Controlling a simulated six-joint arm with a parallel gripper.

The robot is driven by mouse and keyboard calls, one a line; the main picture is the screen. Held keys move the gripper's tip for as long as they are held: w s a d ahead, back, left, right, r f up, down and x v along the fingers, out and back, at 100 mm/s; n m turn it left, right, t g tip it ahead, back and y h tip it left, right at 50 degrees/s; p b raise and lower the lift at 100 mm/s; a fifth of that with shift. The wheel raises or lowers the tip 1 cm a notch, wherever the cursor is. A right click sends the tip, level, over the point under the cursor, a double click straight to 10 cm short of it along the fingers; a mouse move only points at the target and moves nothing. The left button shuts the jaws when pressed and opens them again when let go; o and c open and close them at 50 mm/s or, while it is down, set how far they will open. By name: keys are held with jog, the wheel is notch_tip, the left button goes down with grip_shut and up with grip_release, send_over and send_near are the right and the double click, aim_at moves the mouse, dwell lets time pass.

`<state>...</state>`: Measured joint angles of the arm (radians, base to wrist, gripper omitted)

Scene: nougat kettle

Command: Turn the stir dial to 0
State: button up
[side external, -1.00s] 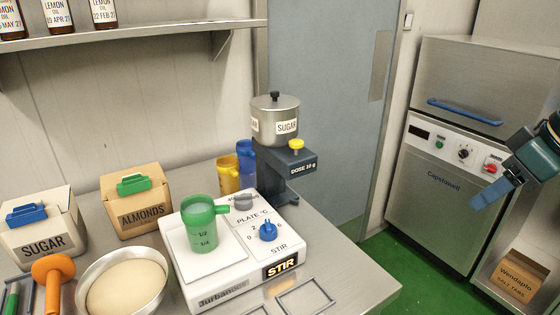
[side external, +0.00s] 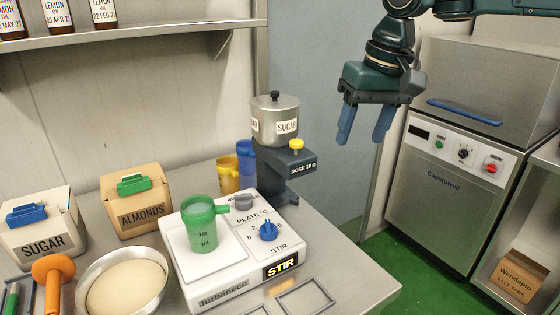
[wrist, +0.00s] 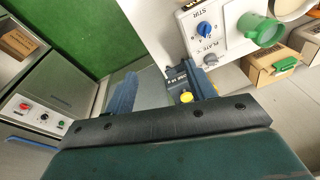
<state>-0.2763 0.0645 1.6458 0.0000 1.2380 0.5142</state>
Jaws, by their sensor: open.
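The stir dial is a blue knob (side external: 267,231) at the front right of the white hotplate stirrer (side external: 205,293), above the printed word STIR. A 0 and a 2 show around it; its exact setting is too small to tell. A grey plate dial (side external: 243,201) sits behind it. In the wrist view the blue dial (wrist: 204,29) is at the upper right, beyond my fingers. My gripper (side external: 364,138) is open and empty, with blue fingers pointing down. It hangs well above and to the right of the stirrer, touching nothing.
A green measuring jug (side external: 200,233) stands on the stirrer's plate. The sugar dispenser (side external: 275,130) stands behind the stirrer, between it and my gripper's side. A metal frame (side external: 306,297) lies in front of the dial. The air around my gripper is clear.

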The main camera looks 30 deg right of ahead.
jog(key=w+a+f+g, duration=0.1)
jog(key=w+a+f, duration=0.2)
jog(key=w+a, duration=0.3)
jog(key=m+g, duration=0.1)
jog(key=m, duration=0.1)
send_over(268, 224)
notch_tip(268, 224, down, 4)
jog(key=shift+f+h, duration=0.15)
jog(key=shift+h, duration=0.15)
notch_tip(268, 224, down, 14)
jog(key=shift+r, duration=0.1)
jog(key=c, duration=1)
